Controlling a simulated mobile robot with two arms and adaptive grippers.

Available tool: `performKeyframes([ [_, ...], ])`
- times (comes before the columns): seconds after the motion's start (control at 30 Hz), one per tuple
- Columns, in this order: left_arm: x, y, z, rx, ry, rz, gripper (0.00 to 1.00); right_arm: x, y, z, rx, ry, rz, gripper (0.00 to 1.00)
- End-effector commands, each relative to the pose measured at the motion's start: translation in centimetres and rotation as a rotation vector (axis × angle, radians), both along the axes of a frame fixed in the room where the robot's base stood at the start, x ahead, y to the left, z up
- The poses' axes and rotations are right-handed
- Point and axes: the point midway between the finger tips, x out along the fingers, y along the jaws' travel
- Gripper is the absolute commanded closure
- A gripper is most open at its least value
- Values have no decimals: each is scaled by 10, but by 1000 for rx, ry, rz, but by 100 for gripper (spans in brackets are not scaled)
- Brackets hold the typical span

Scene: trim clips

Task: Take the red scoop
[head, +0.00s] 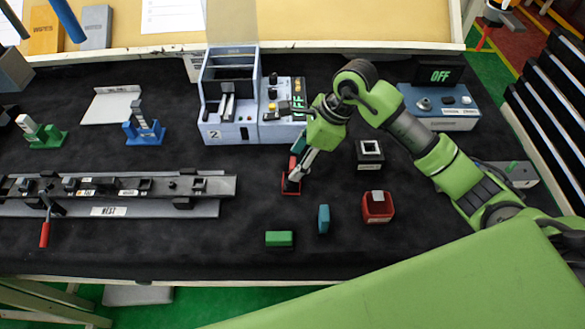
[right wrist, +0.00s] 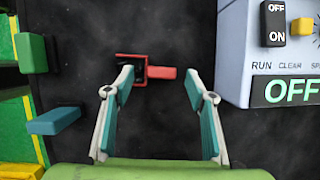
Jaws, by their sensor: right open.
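The red scoop (head: 291,190) lies on the black mat, partly hidden by my right gripper in the head view. In the right wrist view the scoop (right wrist: 161,72) shows a dark square bowl with a red rim at left and a short red handle at right. My right gripper (right wrist: 160,75) is open and empty. In that view its two fingertips stand to either side of the handle; I cannot tell how far above it they are. In the head view the right gripper (head: 296,177) points down at the scoop.
A grey machine marked 2 (head: 230,132) stands just behind the scoop. A green block (head: 279,238), a teal block (head: 323,219), a red box (head: 377,207) and a dark box (head: 370,166) lie in front and right. A long clamp rail (head: 150,208) lies at left.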

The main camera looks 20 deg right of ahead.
Motion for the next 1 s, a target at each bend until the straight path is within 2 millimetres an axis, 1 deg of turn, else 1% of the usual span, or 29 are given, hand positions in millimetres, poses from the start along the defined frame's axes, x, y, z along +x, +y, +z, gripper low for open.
performKeyframes([
  [0.03,0,0,5,0,0,0,60,0,4,-5,3,5,0,49],
  [0.1,0,0,7,0,0,0,60,2,6,-12,2,2,-1,49],
  [0.2,0,0,7,0,0,0,60,3,7,-18,0,0,0,49],
  [0.4,0,0,6,0,0,-1,60,3,7,-19,0,-1,0,49],
  [0.43,0,0,6,0,0,-1,60,3,7,-19,0,-1,0,54],
  [0.47,0,0,6,0,0,-1,60,3,7,-19,0,-1,0,62],
  [0.5,0,0,6,0,0,-1,60,3,7,-19,0,-1,0,73],
  [0.57,0,0,6,0,0,-1,60,3,7,-19,0,-1,0,88],
  [0.6,0,0,6,0,0,-1,60,3,7,-19,0,-1,0,91],
  [1.0,0,0,4,0,-1,0,60,3,7,-16,0,-2,1,91],
])
